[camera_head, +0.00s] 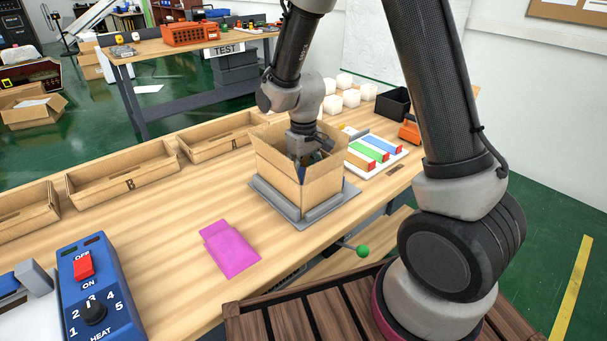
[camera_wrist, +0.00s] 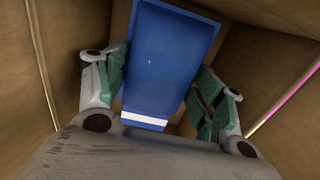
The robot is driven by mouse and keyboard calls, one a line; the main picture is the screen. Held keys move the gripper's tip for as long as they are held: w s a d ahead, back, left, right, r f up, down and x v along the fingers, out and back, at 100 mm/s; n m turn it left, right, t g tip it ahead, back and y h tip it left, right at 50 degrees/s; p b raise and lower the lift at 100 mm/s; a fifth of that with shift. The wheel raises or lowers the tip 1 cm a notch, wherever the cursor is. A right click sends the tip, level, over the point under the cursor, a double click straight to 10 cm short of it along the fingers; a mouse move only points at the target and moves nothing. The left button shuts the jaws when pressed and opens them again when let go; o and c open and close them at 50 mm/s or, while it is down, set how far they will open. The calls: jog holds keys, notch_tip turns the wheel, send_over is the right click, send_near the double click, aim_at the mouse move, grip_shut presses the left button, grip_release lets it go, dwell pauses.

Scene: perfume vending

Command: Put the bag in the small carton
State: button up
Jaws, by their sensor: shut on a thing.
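The small carton (camera_head: 280,186) stands open, flaps up, on a grey plate (camera_head: 306,222) on the wooden table. My gripper (camera_head: 304,158) points down into it, with its fingertips hidden by the walls in the head view. In the wrist view, my gripper (camera_wrist: 163,88) has its green-padded fingers on both sides of a flat blue item (camera_wrist: 168,55) with a white stripe, and is shut on it. Brown carton walls surround it. I cannot tell whether the blue item touches the carton floor. A flat magenta bag (camera_head: 230,249) lies on the table to the carton's left front.
Shallow cardboard trays (camera_head: 125,181) line the far left table edge. A white board with coloured strips (camera_head: 378,153), white cubes (camera_head: 350,97) and a black bin (camera_head: 393,103) are behind and right of the carton. A blue heat control box (camera_head: 99,290) is front left.

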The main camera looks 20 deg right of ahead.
aim_at(303, 173)
jog(key=shift+f, duration=0.3)
jog(key=shift+f, duration=0.25)
jog(key=o, duration=1.1)
notch_tip(303, 173, up, 13)
jog(key=s+d+r+m+t, duration=0.2)
jog(key=s+d+r, duration=0.7)
jog(key=r, duration=0.1)
jog(key=s+d+r+m, duration=0.1)
jog(key=s+d, duration=0.1)
jog(key=s, duration=0.2)
jog(key=s+d+r+t, duration=0.1)
jog(key=s+d, duration=0.1)
jog(key=s, duration=0.2)
jog(key=s+d+r+m+t, duration=0.1)
jog(key=s+d, duration=0.1)
jog(key=s, duration=0.3)
jog(key=shift+m, duration=0.3)
